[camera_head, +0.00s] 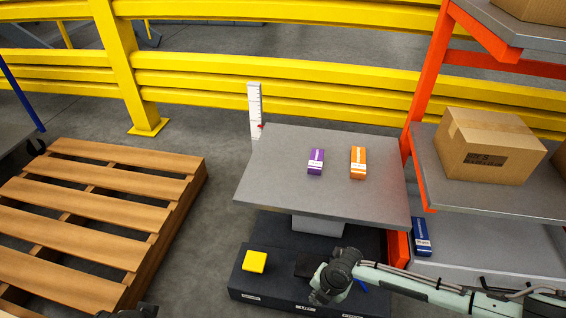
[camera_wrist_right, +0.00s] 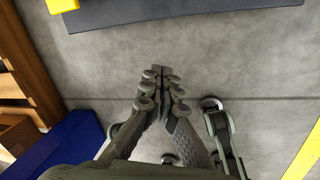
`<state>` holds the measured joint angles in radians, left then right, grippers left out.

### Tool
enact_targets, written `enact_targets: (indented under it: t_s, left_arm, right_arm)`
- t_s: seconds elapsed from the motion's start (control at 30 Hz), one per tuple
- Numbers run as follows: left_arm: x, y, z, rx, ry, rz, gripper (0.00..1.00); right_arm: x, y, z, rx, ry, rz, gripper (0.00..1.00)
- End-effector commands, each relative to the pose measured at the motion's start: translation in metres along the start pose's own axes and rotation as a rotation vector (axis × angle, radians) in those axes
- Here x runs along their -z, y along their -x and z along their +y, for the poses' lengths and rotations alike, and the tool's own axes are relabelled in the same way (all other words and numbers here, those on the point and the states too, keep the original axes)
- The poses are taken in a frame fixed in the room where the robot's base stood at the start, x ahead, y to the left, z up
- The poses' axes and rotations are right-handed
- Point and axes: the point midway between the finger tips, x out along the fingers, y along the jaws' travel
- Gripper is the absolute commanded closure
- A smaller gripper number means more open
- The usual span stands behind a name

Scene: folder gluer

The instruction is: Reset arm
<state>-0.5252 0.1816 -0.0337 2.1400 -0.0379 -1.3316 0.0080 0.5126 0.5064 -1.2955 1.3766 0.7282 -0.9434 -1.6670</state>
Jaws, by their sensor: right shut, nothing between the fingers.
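My right arm (camera_head: 425,283) reaches in from the right in the head view. Its dark wrist and gripper (camera_head: 322,294) are low in front of the grey table, over the dark base. In the right wrist view the right gripper's fingers (camera_wrist_right: 160,78) meet at the tips with nothing between them, above bare grey floor. A small dark piece at the bottom left edge of the head view looks like part of my left gripper (camera_head: 130,312); its fingers are cut off.
A grey table (camera_head: 275,190) holds a purple box (camera_head: 316,162) and an orange box (camera_head: 358,163). A yellow block (camera_head: 254,261) sits on the dark base (camera_head: 275,284). A wooden pallet (camera_head: 90,225) lies left. An orange-framed shelf (camera_head: 415,110) with a carton (camera_head: 485,145) stands right.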

Motion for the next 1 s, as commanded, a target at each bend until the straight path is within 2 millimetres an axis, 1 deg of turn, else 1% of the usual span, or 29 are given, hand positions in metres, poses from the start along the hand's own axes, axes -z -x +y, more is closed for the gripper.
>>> enact_targets:
  t_s: [0.03, 0.1, 0.2, 0.3, 0.37, 0.43, 0.47, 0.5, 0.57, 0.6, 0.67, 0.7, 0.77, 0.8, 0.9, 1.0]
  left_arm:
    - [-0.003, -0.003, -0.001, 0.001, 0.002, -0.012, 0.37]
    - [-0.002, -0.002, -0.001, 0.001, 0.001, -0.007, 0.37]
    - [-0.002, -0.002, 0.0, 0.0, 0.001, -0.007, 0.37]
    - [-0.002, -0.002, 0.0, 0.0, 0.001, -0.007, 0.37]
    - [-0.002, -0.001, 0.0, 0.0, 0.001, -0.006, 0.37]
    - [-0.002, -0.001, 0.0, 0.0, 0.001, -0.006, 0.37]
    - [-0.002, -0.001, 0.0, 0.0, 0.001, -0.006, 0.37]
    - [-0.002, -0.001, 0.0, 0.0, 0.0, -0.006, 0.37]
    - [-0.002, -0.001, 0.0, 0.0, 0.0, -0.006, 0.37]
    - [-0.002, -0.001, 0.0, 0.0, 0.0, -0.006, 0.37]
    - [-0.002, -0.001, 0.0, 0.0, 0.0, -0.006, 0.37]
    - [-0.002, -0.001, 0.0, 0.0, 0.0, -0.006, 0.37]
    - [-0.002, -0.001, 0.0, 0.0, 0.0, -0.006, 0.37]
    - [-0.002, -0.001, 0.0, 0.0, 0.0, -0.006, 0.37]
    - [-0.002, -0.001, 0.0, 0.0, 0.0, -0.006, 0.37]
    - [-0.002, -0.001, 0.0, 0.0, 0.0, -0.006, 0.37]
  right_arm:
    - [0.013, 0.001, 0.007, -0.017, -0.038, 0.014, 1.0]
    - [0.032, 0.006, 0.021, -0.051, -0.142, 0.032, 1.0]
    - [0.05, 0.016, 0.037, -0.093, -0.3, 0.049, 1.0]
    - [0.063, 0.029, 0.048, -0.133, -0.488, 0.063, 1.0]
    - [0.067, 0.039, 0.052, -0.158, -0.62, 0.069, 1.0]
    - [0.069, 0.052, 0.052, -0.184, -0.804, 0.073, 1.0]
    - [0.067, 0.058, 0.049, -0.194, -0.896, 0.071, 1.0]
    - [0.064, 0.066, 0.043, -0.209, -1.031, 0.065, 1.0]
    - [0.055, 0.081, 0.023, -0.227, -1.269, 0.043, 1.0]
    - [0.047, 0.091, 0.002, -0.238, -1.448, 0.016, 1.0]
    - [0.034, 0.105, -0.04, -0.251, -1.711, -0.044, 1.0]
    - [0.027, 0.114, -0.065, -0.26, -1.851, -0.086, 1.0]
    - [0.021, 0.125, -0.1, -0.271, -2.018, -0.149, 1.0]
    - [0.018, 0.132, -0.12, -0.28, -2.108, -0.19, 1.0]
    - [0.014, 0.146, -0.161, -0.3, -2.274, -0.275, 1.0]
    - [0.014, 0.157, -0.189, -0.314, -2.38, -0.341, 1.0]
